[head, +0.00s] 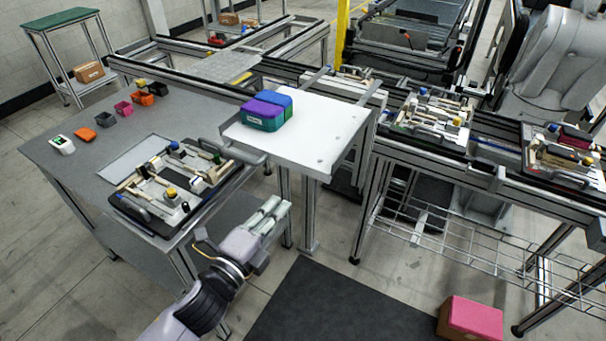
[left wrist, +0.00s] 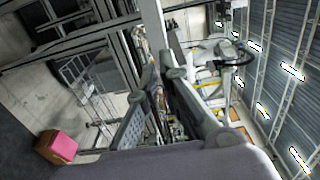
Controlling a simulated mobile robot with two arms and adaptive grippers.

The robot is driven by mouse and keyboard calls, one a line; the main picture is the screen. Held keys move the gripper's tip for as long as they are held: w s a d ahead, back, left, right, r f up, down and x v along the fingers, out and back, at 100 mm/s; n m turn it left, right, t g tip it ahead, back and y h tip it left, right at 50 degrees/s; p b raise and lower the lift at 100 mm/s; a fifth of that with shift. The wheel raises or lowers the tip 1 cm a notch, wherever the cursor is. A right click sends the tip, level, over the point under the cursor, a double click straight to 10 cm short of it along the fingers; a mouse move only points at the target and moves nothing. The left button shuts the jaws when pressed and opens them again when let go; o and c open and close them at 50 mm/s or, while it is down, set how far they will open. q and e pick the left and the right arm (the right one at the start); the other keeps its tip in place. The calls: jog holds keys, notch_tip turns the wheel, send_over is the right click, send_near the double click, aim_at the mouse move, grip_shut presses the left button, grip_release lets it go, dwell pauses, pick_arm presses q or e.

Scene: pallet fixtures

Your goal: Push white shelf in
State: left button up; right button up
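The white shelf (head: 325,145) is a flat white board sticking out between the grey worktable and the rail frame. A blue, purple and teal box (head: 266,113) rests on it, near its back left part. My left gripper (head: 276,207) is in front of and below the shelf's front edge, apart from it, pointing up and right. Its two fingers stand apart with nothing between them, and they also show in the left wrist view (left wrist: 157,98). The shelf is not clearly visible in the wrist view. My right gripper is not in view.
The grey worktable (head: 75,143) at left holds a fixture pallet (head: 170,185) and several small bins. More loaded pallets (head: 430,118) sit on the rail frame at right. A pink-topped box (head: 472,318) stands on the floor by a dark mat (head: 335,305). Floor between is clear.

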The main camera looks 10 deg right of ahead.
aim_at(309, 170)
pick_arm(q)
jog(key=p+x, duration=0.3)
jog(key=x, duration=0.8)
grip_shut()
jog(key=shift+w, duration=0.1)
